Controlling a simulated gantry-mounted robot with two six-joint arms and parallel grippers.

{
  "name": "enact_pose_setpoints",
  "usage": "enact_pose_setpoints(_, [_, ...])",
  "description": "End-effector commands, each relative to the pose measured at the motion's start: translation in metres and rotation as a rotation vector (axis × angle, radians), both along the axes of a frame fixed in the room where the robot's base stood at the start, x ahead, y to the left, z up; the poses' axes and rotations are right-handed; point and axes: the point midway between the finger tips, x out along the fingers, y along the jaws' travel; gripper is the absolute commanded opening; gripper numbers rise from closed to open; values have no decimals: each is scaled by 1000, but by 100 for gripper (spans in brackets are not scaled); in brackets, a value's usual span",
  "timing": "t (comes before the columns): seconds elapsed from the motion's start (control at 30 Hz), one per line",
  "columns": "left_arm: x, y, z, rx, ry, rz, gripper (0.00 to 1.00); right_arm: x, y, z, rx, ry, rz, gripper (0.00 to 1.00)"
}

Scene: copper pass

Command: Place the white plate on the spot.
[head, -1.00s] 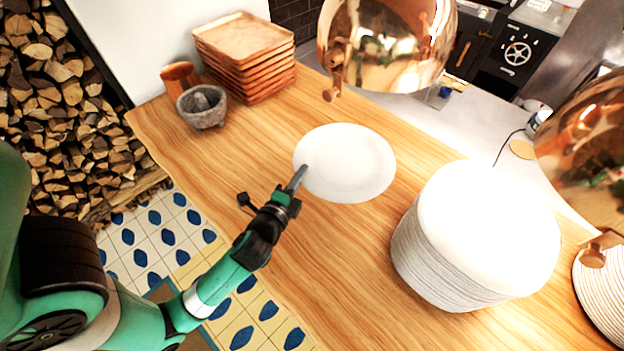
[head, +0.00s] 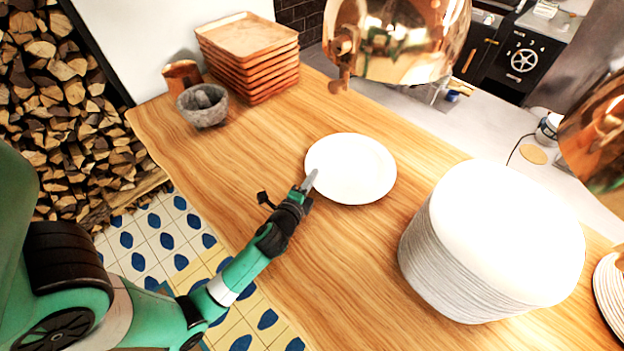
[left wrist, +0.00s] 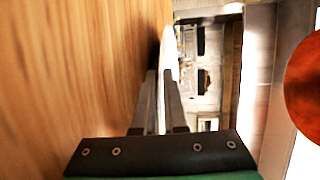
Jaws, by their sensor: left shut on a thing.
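The white plate (head: 355,168) is round and roughly level over the bare wooden counter in the head view. My left gripper (head: 311,181) is shut on its left rim. The left wrist view shows the plate edge-on as a thin white strip (left wrist: 170,55) between the two fingers (left wrist: 157,100). I cannot tell whether the plate touches the wood or hangs just above it. No marked spot shows on the wood around the plate; the plate may cover it. My right gripper is in neither view.
A tall stack of white plates (head: 497,235) stands to the right on the counter (head: 230,160). Wooden trays (head: 247,55), a stone mortar (head: 203,105) and a copper cup (head: 182,76) are at the back left. A copper lamp (head: 398,40) hangs above. Wood in front of the plate is clear.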

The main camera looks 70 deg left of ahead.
Motion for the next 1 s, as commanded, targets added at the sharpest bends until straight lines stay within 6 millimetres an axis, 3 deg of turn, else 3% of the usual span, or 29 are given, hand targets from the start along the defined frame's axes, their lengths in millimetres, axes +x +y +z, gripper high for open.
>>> enact_pose_setpoints(0.17, [1, 0, -1, 2, -6, -2, 0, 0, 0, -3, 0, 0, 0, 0])
enact_pose_setpoints(0.2, [0, 0, -3, 0, 0, 0, 15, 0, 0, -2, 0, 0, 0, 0])
enact_pose_setpoints(0.27, [0, 0, -2, 0, 0, 0, 22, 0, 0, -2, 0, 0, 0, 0])
enact_pose_setpoints(0.6, [0, 0, 4, 0, 0, 0, 22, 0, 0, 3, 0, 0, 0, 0])
enact_pose_setpoints(0.77, [-18, -19, 5, 0, 2, -3, 22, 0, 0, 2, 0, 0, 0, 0])
enact_pose_setpoints(1.0, [-59, -61, 14, 0, 4, -7, 22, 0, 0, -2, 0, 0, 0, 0])
